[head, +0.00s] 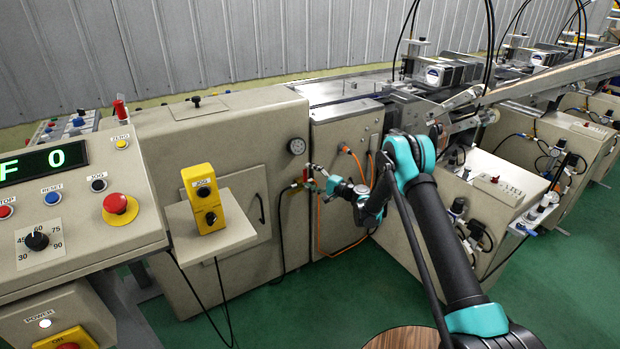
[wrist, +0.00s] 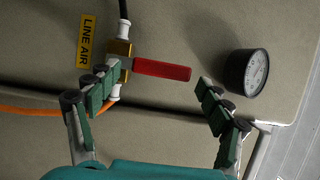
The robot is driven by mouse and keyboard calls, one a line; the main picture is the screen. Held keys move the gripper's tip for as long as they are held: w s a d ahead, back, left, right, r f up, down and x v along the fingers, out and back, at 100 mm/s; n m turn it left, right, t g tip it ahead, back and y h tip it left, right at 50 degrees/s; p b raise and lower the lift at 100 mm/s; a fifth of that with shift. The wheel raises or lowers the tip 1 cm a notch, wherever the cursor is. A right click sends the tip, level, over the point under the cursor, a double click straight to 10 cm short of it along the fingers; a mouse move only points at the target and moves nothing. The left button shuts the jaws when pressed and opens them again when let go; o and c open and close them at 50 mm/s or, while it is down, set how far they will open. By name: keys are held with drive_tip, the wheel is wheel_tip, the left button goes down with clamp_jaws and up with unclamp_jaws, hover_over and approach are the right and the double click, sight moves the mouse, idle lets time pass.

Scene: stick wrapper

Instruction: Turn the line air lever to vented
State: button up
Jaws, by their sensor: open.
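The line air lever (wrist: 160,69) is a red handle on a brass valve (wrist: 120,48). In the wrist view it points right from the valve, across the hose line. A yellow "LINE AIR" label (wrist: 88,38) is beside the valve. My gripper (wrist: 160,92) is open, with its left finger overlapping the valve's lower part in the picture and its right finger beyond the lever's free tip. The lever lies between and slightly above the fingertips; contact cannot be told. In the head view my gripper (head: 314,173) is at the machine's front panel, where the lever is small and unclear.
A round pressure gauge (wrist: 246,72) sits right of the lever, close to my right finger. An orange hose (wrist: 40,111) and dark hose run by the valve. In the head view a yellow jog box (head: 203,200) stands on a shelf left of my arm.

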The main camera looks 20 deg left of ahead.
drive_tip(key=v, duration=1.2)
drive_tip(key=shift+r, duration=0.1)
drive_tip(key=s+d+r+n+h, duration=0.2)
drive_tip(key=s+d+r+h, duration=0.2)
drive_tip(key=s+d+r, duration=0.4)
drive_tip(key=s+d+r+n+h, duration=0.1)
drive_tip(key=s+d+r+h, duration=0.35)
drive_tip(key=d, duration=0.55)
drive_tip(key=s+d+f+h, duration=0.1)
drive_tip(key=s+d+h, duration=0.3)
drive_tip(key=s+d, duration=0.8)
drive_tip(key=s+d+f+g+h, duration=0.1)
drive_tip(key=s+d+h, duration=0.3)
drive_tip(key=s+d, duration=0.8)
drive_tip(key=s+f, duration=0.1)
drive_tip(key=s, duration=0.3)
drive_tip(key=shift+s+n+h, duration=0.35)
drive_tip(key=shift+s+n, duration=0.05)
